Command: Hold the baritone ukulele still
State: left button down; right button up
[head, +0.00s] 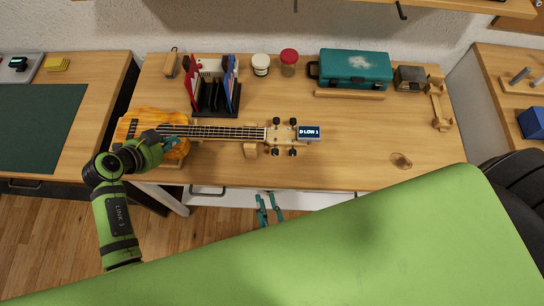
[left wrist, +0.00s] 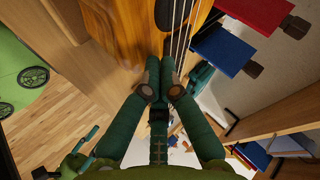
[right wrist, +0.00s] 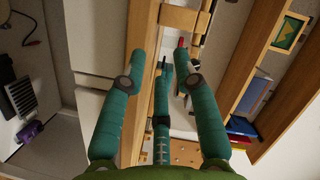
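The baritone ukulele (head: 150,121) lies on the bench with its orange-brown body at the left and its neck pointing right. A display reading "D LOW 1" (head: 308,132) sits at its headstock. My left gripper (head: 171,141) is over the front part of the body. In the left wrist view, its fingertips (left wrist: 160,62) are close together at the wooden top, beside the strings (left wrist: 180,30); whether they touch it I cannot tell. My right gripper (head: 268,203) is open and empty, low in front of the bench edge; its spread fingers show in the right wrist view (right wrist: 158,62).
A wooden support (head: 250,150) stands under the neck. Behind the ukulele are a file rack (head: 216,108), two jars, a teal case (head: 355,68) and a small grey box (head: 409,77).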

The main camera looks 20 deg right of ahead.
aim_at(275, 155)
notch_tip(275, 155, up, 6)
jog(key=s+d+f+m+h, duration=0.1)
jog(key=d+m+h, duration=0.1)
jog(key=m+h, duration=0.3)
jog(key=shift+m, duration=0.3)
jog(key=x, duration=0.7)
jog(key=r+x, duration=0.1)
jog(key=x, duration=0.3)
jog(key=shift+w, duration=0.2)
grip_shut()
